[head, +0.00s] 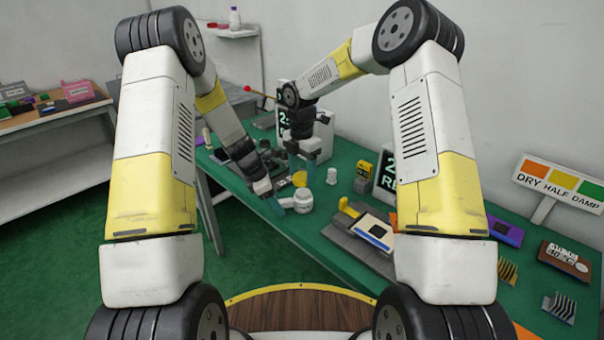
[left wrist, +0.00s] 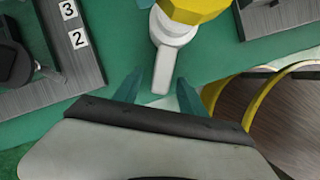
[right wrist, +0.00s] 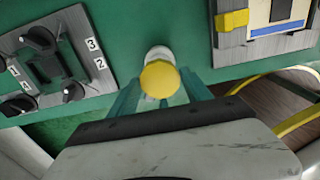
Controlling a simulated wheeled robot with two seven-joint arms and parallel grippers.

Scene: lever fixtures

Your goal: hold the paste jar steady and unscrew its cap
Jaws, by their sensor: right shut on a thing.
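The white paste jar (head: 303,202) stands upright on the green table, with a pale side handle (left wrist: 164,66) pointing towards my left gripper. My right gripper (right wrist: 160,88) is shut on the yellow cap (right wrist: 160,80). My left gripper (left wrist: 158,80) is low at the jar's side. Its fingers are spread, with the handle's end between them, and bare space shows at the sides. In the right wrist view the cap hides much of the white body behind it.
A small white cup (head: 332,176) stands right of the jar. A grey fixture with numbered knobs (right wrist: 55,60) lies left of it. A grey fixture with a pale panel (head: 366,232) lies to the right.

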